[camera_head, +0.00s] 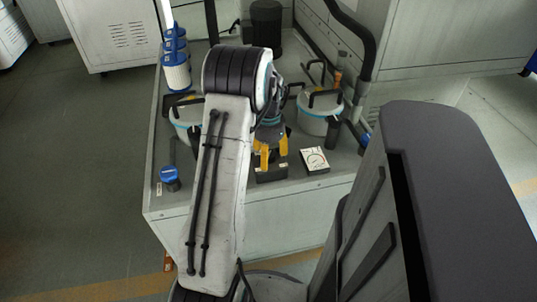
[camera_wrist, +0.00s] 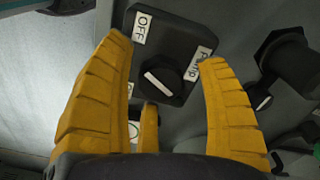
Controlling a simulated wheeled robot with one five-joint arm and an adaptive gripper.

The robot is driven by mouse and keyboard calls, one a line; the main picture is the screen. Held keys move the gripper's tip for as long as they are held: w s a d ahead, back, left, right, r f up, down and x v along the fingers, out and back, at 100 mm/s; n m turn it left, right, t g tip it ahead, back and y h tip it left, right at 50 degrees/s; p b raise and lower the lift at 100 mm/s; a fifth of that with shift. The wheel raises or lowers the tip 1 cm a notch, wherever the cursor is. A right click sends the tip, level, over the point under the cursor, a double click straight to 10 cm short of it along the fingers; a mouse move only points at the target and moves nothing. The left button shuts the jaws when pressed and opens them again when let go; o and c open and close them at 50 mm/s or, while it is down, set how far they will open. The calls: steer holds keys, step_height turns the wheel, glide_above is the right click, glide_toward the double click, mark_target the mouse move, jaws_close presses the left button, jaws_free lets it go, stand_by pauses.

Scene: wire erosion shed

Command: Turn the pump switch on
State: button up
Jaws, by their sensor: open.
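The pump switch (camera_wrist: 163,80) is a black rotary knob with a white pointer line on a dark plate in the wrist view. Labels reading "OFF" (camera_wrist: 141,29) and "Pump" (camera_wrist: 204,66) sit by it; another label is partly hidden behind the left finger. The pointer slants from upper left to lower right. My gripper (camera_wrist: 167,62) has yellow fingers, spread open on either side of the knob and apart from it. In the head view my gripper (camera_head: 265,157) is above the dark switch box (camera_head: 271,173) at the bench's front edge.
A white gauge plate (camera_head: 314,160) lies right of the switch box. Lidded pots (camera_head: 321,118) with black handles stand behind. A blue-capped item (camera_head: 170,179) is at the front left, and blue-white filter cartridges (camera_head: 176,72) stand at the back left. A black fitting (camera_wrist: 289,60) is at right.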

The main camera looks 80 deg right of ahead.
steer(key=shift+c, duration=0.3)
steer(key=c, duration=1.1)
steer(key=shift+c, duration=0.2)
